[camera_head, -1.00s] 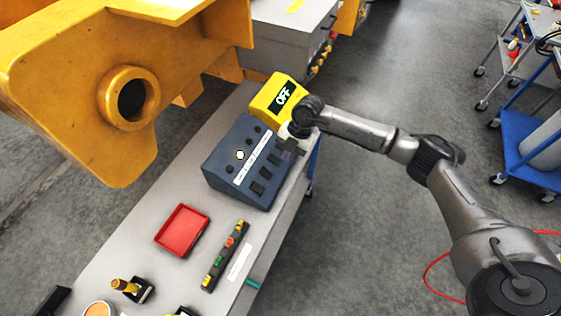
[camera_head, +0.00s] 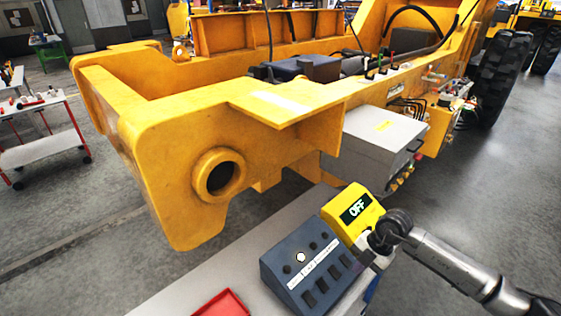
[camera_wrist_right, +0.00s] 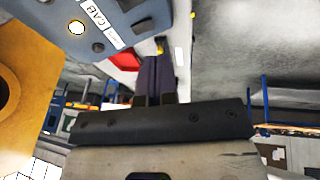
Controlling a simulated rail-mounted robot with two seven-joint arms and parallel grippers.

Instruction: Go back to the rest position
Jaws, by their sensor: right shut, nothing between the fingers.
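The control box also shows in the wrist view (camera_wrist_right: 105,22), at the upper left, apart from the fingertips in the picture. My left gripper is in neither view.
The bench (camera_head: 215,275) bears the control box and a red tray (camera_head: 222,304). A large yellow machine frame (camera_head: 160,150) with a round hole stands behind and left. A grey cabinet (camera_head: 375,145) is behind. Open floor (camera_head: 500,220) lies to the right.

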